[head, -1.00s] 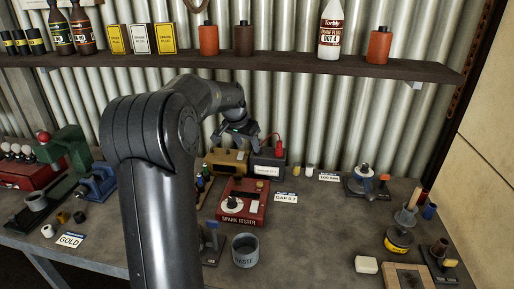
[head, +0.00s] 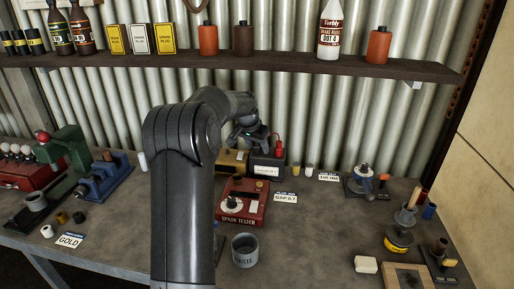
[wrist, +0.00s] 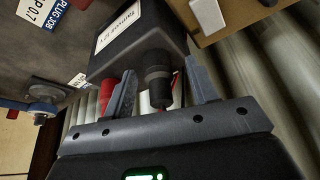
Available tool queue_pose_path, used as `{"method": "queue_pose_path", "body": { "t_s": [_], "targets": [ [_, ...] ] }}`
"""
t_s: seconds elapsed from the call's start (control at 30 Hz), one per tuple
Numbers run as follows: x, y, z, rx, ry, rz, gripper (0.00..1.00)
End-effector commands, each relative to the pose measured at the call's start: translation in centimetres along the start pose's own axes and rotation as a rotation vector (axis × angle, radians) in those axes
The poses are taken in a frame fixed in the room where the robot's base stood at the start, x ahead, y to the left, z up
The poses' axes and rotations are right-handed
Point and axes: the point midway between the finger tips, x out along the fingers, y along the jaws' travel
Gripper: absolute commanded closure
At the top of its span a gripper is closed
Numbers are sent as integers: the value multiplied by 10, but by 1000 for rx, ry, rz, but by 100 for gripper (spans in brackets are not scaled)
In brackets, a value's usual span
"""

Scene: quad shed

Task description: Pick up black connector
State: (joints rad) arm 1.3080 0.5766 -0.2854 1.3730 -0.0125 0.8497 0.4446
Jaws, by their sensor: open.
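The black connector (wrist: 157,80) is a short dark cylinder standing out from a dark box (wrist: 138,38) with a white label in the wrist view. My gripper (wrist: 161,70) is open, with one finger on each side of the connector; I cannot tell whether either finger touches it. In the head view my gripper (head: 259,137) is over the back of the dark box (head: 267,170), and the connector is hidden there behind it. A red connector (head: 280,146) stands beside it on the box; in the wrist view the red connector (wrist: 107,91) lies outside the left finger.
A tan box (head: 232,161) stands just left of the dark box. A red spark tester (head: 243,206) and a waste cup (head: 245,252) are in front. The corrugated wall (head: 320,120) is close behind, and a shelf (head: 300,68) runs above.

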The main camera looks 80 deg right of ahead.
Motion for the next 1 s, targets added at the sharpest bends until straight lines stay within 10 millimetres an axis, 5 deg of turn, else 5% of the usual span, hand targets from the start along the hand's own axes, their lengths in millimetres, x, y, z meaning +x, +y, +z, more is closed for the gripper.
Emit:
{"method": "queue_pose_path", "body": {
  "t_s": [0.1, 0.73, 1.0],
  "targets": [
    [0, 0, 0, 0, 0, 0, 47],
    [-1, 0, 0, 0, 0, 0, 98],
    [-3, 0, -1, 0, 0, 0, 98]
  ]
}}
